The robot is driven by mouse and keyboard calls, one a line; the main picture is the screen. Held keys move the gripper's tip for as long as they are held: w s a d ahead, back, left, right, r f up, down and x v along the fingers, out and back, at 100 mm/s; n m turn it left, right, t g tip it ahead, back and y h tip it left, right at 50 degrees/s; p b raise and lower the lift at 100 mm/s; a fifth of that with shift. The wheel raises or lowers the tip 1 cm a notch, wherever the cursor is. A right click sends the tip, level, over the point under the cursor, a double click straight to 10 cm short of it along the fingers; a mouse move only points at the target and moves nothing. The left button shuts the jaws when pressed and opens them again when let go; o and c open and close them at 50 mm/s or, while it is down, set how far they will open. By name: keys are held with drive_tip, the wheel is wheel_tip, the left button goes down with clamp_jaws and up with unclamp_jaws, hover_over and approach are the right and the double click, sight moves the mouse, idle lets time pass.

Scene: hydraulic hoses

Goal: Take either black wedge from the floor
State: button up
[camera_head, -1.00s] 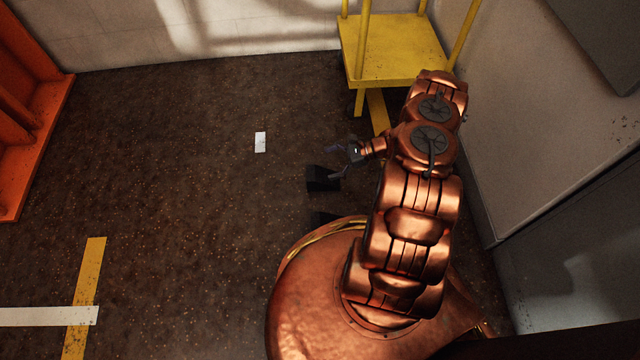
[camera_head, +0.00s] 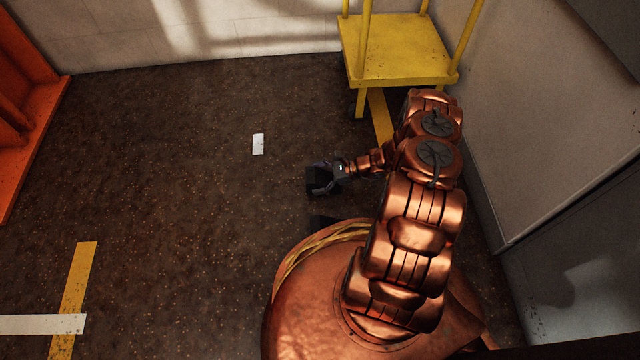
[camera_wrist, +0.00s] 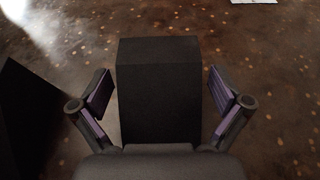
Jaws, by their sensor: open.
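One black wedge lies on the dark floor and shows in the head view (camera_head: 314,184) at the tips of my gripper (camera_head: 325,178). In the wrist view this wedge (camera_wrist: 158,88) stands between the two purple-padded fingers of my gripper (camera_wrist: 160,97). The fingers are open, with a gap on each side of the wedge. The second black wedge (camera_head: 320,222) lies nearer my base, partly hidden behind it. A dark shape at the left edge of the wrist view (camera_wrist: 22,115) looks like this second wedge.
A yellow stand (camera_head: 398,55) is at the back right by the wall. A small white card (camera_head: 258,144) lies on the floor beyond the wedges. An orange frame (camera_head: 25,110) stands at the far left. The floor to the left of the wedges is clear.

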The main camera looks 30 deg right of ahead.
drive_tip(key=shift+w+a+f, duration=0.2)
drive_tip(key=shift+a, duration=0.25)
drive_tip(key=shift+c, duration=0.3)
drive_tip(key=c, duration=1.6)
drive_tip(key=shift+r, duration=0.1)
